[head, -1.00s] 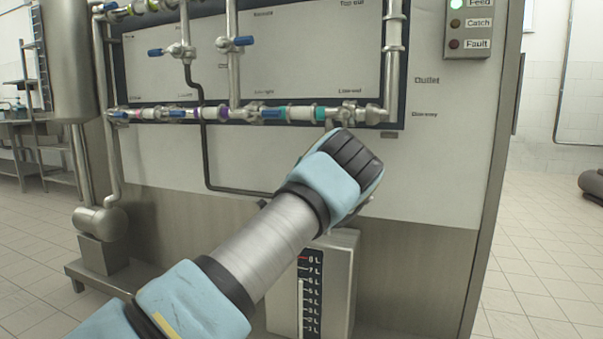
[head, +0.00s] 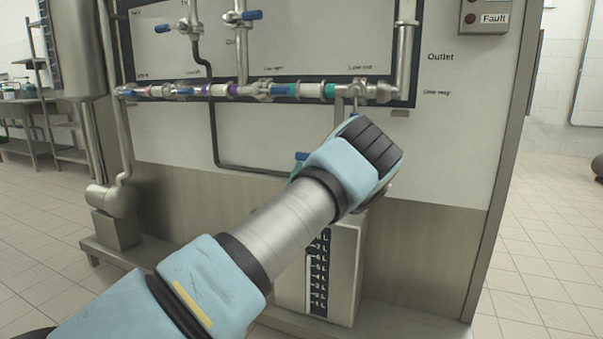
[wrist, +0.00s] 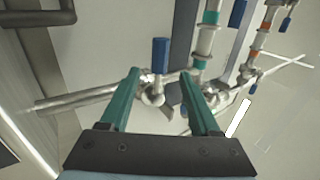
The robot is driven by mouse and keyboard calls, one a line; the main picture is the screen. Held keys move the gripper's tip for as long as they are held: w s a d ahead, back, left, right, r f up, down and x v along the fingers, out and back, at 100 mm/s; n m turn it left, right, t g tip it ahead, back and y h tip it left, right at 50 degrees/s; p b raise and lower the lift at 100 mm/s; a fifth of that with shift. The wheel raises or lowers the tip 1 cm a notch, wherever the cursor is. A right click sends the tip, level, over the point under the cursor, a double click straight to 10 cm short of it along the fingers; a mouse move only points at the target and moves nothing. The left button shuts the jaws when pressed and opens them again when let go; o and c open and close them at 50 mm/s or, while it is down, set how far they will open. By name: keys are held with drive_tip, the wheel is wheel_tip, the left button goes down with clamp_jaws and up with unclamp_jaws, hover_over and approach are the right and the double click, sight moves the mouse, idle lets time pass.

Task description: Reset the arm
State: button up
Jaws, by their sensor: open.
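My arm, pale blue and grey, reaches up from the lower left in the head view. Its black-ended wrist stands in front of the panel, below the lower pipe's right end. My gripper (wrist: 160,76) shows in the wrist view as two teal fingers, spread apart with nothing held. A metal valve (wrist: 151,96) with a blue handle (wrist: 160,55) appears between the fingers; whether they touch it I cannot tell. In the head view the wrist hides most of the gripper.
The lower pipe (head: 216,90) carries several blue-handled valves across the panel (head: 455,140). A grey box with a litre scale (head: 345,265) stands below my wrist. A metal tank (head: 80,50) is at the left. Tiled floor is open at the right.

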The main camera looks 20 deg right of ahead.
idle(0.3)
drive_tip(key=w+a+f+n+t+y, duration=0.2)
drive_tip(key=w+a+n+y, duration=0.6)
drive_tip(key=a+n+y, duration=0.25)
drive_tip(key=a+f+n+g+y, duration=0.3)
drive_tip(key=a+n, duration=0.1)
drive_tip(key=a, duration=0.2)
drive_tip(key=a+f+n+g+y, duration=0.2)
drive_tip(key=a+f+n+g, duration=0.1)
drive_tip(key=a, duration=0.3)
drive_tip(key=s+a+n+g, duration=0.3)
drive_tip(key=s+a+g, duration=0.1)
drive_tip(key=s, duration=0.7)
drive_tip(key=s+a+n+g, duration=0.2)
drive_tip(key=s+a+g, duration=0.3)
drive_tip(key=s, duration=0.5)
drive_tip(key=s+a+n+g, duration=0.3)
drive_tip(key=s+a+g, duration=0.1)
drive_tip(key=s, duration=0.7)
wheel_tip(320, 180, up, 29)
drive_tip(key=p, duration=2.8)
drive_tip(key=shift+w+d+y+p, duration=0.15)
drive_tip(key=shift+w+y+p, duration=0.25)
drive_tip(key=shift+w+y, duration=0.05)
